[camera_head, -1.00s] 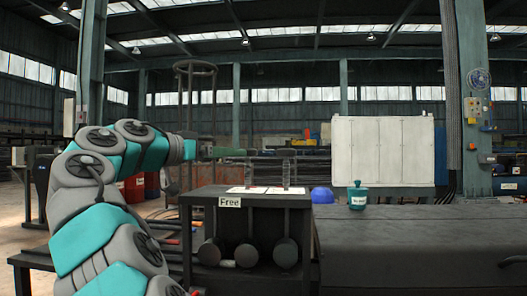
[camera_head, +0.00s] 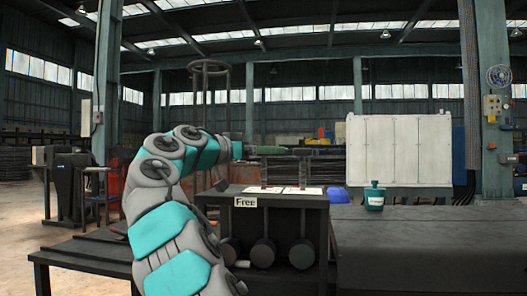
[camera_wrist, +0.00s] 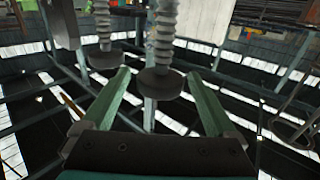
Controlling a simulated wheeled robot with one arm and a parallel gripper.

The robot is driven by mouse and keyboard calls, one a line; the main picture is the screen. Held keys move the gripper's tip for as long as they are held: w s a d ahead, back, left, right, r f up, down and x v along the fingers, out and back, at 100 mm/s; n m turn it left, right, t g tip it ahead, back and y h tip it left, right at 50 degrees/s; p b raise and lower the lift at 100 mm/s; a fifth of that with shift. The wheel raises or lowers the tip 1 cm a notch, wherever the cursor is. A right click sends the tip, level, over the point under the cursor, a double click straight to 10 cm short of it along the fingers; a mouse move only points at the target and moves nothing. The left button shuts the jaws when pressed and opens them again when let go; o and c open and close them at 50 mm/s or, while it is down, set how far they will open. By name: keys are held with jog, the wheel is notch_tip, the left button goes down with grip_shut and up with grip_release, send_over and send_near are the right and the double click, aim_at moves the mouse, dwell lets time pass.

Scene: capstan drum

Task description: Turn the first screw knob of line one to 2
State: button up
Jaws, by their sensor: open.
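Two upright threaded screws with flat dark disc knobs stand on a dark stand (camera_head: 230,200). In the wrist view, where the scene is upside down, the nearer knob (camera_wrist: 158,85) lies between the fingers of my gripper (camera_wrist: 158,73), with a gap on each side. The other knob (camera_wrist: 104,57) is outside the fingers, up and left. In the head view my gripper (camera_head: 268,150) is at the top of the left screw (camera_head: 264,173) and hides its knob. The right knob (camera_head: 303,151) shows beside the fingertips. My gripper is open. No setting can be read.
Pale cards (camera_head: 308,190) lie around the screws' feet, and a "Free" sign (camera_head: 245,202) is on the stand's front. A blue dome (camera_head: 336,195) and teal jar (camera_head: 374,196) stand to the right. A long dark surface (camera_head: 430,240) fills the lower right.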

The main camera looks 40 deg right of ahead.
jog(key=c, duration=1.3)
jog(key=shift+c, duration=0.2)
